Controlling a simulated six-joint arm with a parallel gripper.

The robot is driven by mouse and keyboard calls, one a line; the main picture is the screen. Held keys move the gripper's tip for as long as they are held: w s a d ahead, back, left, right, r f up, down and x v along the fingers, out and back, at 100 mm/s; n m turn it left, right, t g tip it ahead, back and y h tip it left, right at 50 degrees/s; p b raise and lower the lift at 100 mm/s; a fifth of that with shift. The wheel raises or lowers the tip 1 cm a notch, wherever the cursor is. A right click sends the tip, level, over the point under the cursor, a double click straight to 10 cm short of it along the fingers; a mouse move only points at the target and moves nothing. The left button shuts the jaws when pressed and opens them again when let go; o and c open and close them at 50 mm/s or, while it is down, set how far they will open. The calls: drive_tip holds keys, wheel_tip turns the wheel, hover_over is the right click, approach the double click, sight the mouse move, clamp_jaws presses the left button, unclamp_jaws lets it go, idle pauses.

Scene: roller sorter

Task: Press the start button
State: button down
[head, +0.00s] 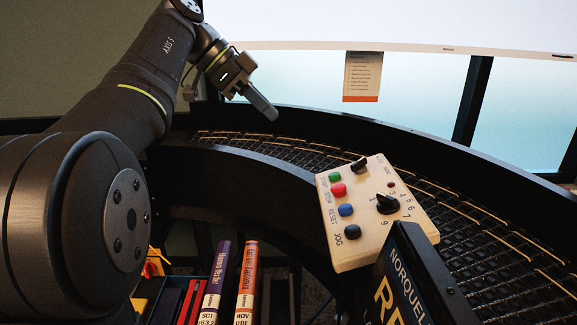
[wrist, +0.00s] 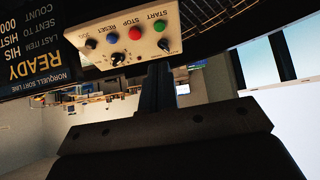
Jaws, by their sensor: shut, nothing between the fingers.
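The start button (head: 334,177) is the green one at the upper left of a cream control box (head: 372,250), above the red stop button (head: 339,190). In the wrist view the box appears upside down, with the green start button (wrist: 160,26) at its right. My gripper (head: 273,115) is shut and empty. In the head view it is up and to the left of the box, apart from the buttons. In the wrist view its dark closed fingers (wrist: 157,70) point up toward the box's edge, below the green button in the picture.
The box also carries a blue reset button (head: 346,210), a black jog button (head: 352,231) and a dial (head: 387,204). A dark display (head: 415,275) reading READY stands close in front of it. A curved roller track (head: 460,240) runs behind. Books (head: 246,285) stand below.

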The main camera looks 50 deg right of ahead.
sight(335, 176)
drive_tip(key=s+d+f+n+t+h, duration=0.1)
drive_tip(key=s+d+n+t+h, duration=0.1)
drive_tip(key=n, duration=1)
drive_tip(key=s+d+f+n+t+h, duration=0.1)
drive_tip(key=s+n+t, duration=0.4)
drive_tip(key=n, duration=0.7)
drive_tip(key=d+t+h, duration=0.1)
drive_tip(key=d, duration=0.1)
drive_tip(key=shift+d+f+n+h, duration=0.15)
drive_tip(key=shift+d+n+h, duration=0.15)
drive_tip(key=shift+d, duration=0.05)
drive_tip(key=shift+s+d+f, duration=0.35)
drive_tip(key=shift+f, duration=1.05)
drive_tip(key=shift+s+d+f, duration=0.35)
drive_tip(key=shift+d+f, duration=0.05)
drive_tip(key=shift+f, duration=0.95)
drive_tip(key=shift+s+d+f, duration=0.35)
drive_tip(key=shift+f, duration=1.05)
drive_tip(key=shift+f, duration=0.15)
drive_tip(key=shift+s+d+f, duration=0.1)
drive_tip(key=shift+s+f, duration=0.05)
drive_tip(key=shift+f, duration=0.1)
